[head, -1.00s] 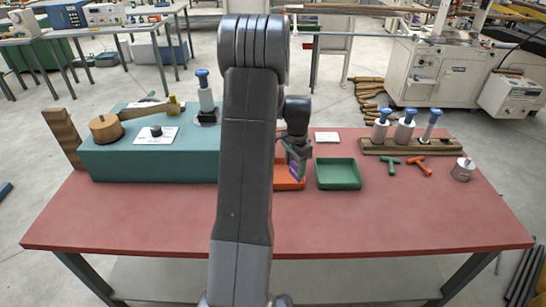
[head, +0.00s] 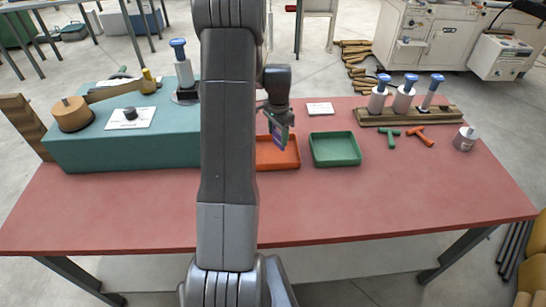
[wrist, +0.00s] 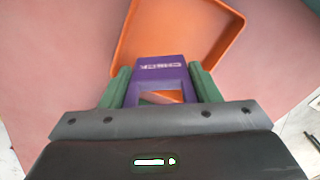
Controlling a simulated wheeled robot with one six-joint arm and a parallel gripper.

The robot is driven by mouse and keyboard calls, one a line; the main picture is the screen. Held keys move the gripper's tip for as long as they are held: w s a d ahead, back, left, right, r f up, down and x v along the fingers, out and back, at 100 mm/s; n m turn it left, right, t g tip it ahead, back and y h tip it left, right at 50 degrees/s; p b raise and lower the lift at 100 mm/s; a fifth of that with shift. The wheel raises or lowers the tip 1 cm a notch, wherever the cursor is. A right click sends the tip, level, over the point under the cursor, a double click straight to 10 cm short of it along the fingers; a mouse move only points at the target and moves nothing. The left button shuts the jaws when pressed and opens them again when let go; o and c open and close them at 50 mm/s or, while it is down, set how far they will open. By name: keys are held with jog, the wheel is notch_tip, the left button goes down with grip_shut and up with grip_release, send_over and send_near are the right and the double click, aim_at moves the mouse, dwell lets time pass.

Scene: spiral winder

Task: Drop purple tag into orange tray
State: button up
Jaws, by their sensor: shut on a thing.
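My gripper (head: 278,122) is shut on the purple tag (head: 278,134) and holds it in the air, in front of the orange tray in the head view. In the wrist view the purple tag (wrist: 160,68), with pale lettering and an opening in its body, sits between the two green fingers (wrist: 160,90). The orange tray (head: 290,162) lies on the red table, its left part hidden by my arm. In the wrist view the orange tray (wrist: 205,22) lies below and beyond the tag, which overlaps its near edge; the height between them is hard to tell.
A green tray (head: 335,161) lies just right of the orange one. A teal block (head: 125,150) with a plunger (head: 184,70) stands left. A wooden rack (head: 410,116) and green and orange T-shaped pieces (head: 420,138) are at right. The table's front is clear.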

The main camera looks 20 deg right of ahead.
jog(key=shift+f, duration=0.6)
jog(key=o, duration=1.1)
jog(key=shift+c, duration=0.2)
jog(key=shift+r, duration=0.15)
notch_tip(320, 180, up, 14)
jog(key=shift+f+b, duration=0.15)
jog(key=shift+b, duration=0.75)
jog(key=shift+f, duration=0.1)
